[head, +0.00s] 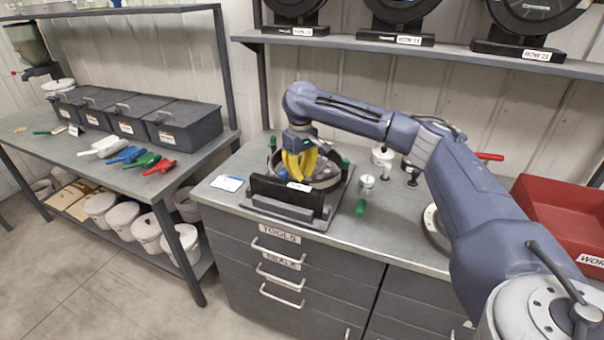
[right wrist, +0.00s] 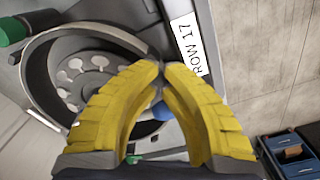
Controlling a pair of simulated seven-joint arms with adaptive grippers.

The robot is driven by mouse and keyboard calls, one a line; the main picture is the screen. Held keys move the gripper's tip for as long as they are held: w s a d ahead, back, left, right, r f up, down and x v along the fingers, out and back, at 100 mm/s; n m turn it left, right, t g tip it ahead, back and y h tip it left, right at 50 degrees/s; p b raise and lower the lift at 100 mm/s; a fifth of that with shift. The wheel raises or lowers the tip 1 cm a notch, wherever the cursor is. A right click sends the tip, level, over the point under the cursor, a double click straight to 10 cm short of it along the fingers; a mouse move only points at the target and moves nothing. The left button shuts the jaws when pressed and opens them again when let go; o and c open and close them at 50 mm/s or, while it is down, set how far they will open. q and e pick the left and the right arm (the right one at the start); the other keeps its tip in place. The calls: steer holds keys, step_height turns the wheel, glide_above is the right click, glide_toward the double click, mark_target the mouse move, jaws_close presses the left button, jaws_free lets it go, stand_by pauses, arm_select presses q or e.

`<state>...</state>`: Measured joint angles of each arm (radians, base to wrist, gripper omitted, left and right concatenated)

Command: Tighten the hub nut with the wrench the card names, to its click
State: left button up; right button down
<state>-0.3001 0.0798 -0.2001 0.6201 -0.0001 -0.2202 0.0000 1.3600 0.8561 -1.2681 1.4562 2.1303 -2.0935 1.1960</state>
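The seed meter (head: 325,182) sits in a black stand on the grey bench, with a white label on the stand's front. In the right wrist view its round disc (right wrist: 75,80) has pale round cells, beside a "ROW 17" label (right wrist: 187,45). My right gripper (head: 298,172) points down over the meter. Its yellow fingertips (right wrist: 161,66) come together, with no wrench visible between them. A small blue part (right wrist: 162,111) shows behind the fingers. The hub nut cannot be made out. My left gripper is not seen.
Green-handled items (head: 360,207) stand around the stand. A red handle (head: 489,156) lies behind my right arm. A red bin (head: 560,220) is at the right. The left bench holds grey bins (head: 182,125) and coloured scoops (head: 160,167). More meters stand on the shelf above.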

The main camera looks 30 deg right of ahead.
mark_target(284, 170)
steer(key=shift+w+a, duration=0.75)
steer(key=shift+a, duration=0.15)
steer(key=shift+w+a, duration=0.2)
steer(key=shift+w+a, duration=0.75)
steer(key=shift+w, duration=0.2)
steer(key=shift+w+a+r, duration=0.1)
steer(key=shift+w+a, duration=0.2)
steer(key=shift+w, duration=0.3)
steer(key=shift+w+a, duration=0.25)
steer(key=shift+w, duration=0.55)
steer(key=shift+w+a, duration=0.15)
steer(key=shift+w, duration=0.5)
steer(key=shift+w+a, duration=0.15)
steer(key=shift+w, duration=0.45)
